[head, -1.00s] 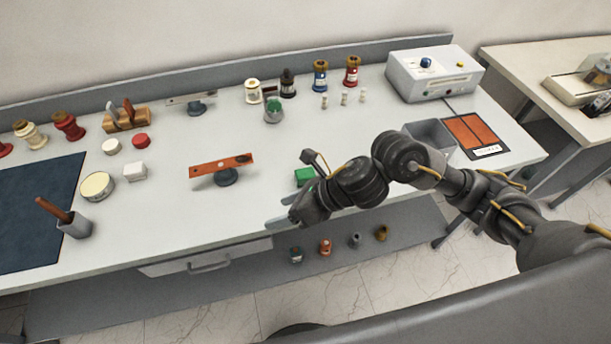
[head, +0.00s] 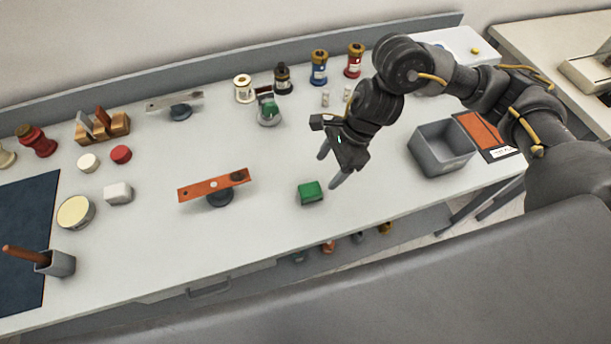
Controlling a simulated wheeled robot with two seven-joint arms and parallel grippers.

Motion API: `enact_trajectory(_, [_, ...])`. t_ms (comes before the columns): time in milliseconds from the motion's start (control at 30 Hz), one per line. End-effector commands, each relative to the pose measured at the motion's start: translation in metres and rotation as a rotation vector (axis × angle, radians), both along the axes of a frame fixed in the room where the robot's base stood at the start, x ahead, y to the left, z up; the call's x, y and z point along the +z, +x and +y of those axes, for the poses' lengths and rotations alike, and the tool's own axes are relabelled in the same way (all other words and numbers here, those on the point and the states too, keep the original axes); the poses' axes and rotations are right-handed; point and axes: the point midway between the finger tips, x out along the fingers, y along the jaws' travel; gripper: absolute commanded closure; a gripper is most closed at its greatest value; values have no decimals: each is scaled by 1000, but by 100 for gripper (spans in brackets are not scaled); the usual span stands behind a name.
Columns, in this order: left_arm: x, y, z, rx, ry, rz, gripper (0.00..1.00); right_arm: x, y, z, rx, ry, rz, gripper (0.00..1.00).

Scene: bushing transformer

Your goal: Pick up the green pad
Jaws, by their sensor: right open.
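The green pad (head: 311,192) is a small green-topped block lying on the white workbench, right of the middle in the head view. My right gripper (head: 329,169) is open and empty, with its two grey fingers pointing down and to the left. It is above and just right of the pad; one fingertip appears close to the pad's right side, but I cannot tell how high it is. The pad is in full view. My left gripper is not in view.
A grey open bin (head: 441,147) stands right of the arm. An orange bar on a round stand (head: 214,186) is left of the pad. Bushings, including a blue one (head: 319,68), line the back. The bench around the pad is clear.

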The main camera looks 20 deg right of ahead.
Motion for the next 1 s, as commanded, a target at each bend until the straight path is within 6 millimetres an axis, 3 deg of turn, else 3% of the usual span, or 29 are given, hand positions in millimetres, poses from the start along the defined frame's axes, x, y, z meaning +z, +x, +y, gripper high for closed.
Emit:
enact_trajectory(167, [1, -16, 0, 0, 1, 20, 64, -5, -2, 0, -3, 0, 5, 35])
enact_trajectory(367, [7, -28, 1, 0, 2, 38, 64, -32, -3, 12, -8, 1, 7, 35])
enact_trajectory(533, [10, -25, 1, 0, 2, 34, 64, -49, -2, 19, -5, 0, 3, 35])
enact_trajectory(700, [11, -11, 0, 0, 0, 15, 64, -52, -1, 21, -3, 0, 1, 35])
enact_trajectory(833, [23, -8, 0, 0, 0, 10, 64, -59, -1, 29, -3, 0, 6, 35])
enact_trajectory(1000, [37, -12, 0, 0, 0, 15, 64, -82, 0, 41, -5, -1, 6, 35])
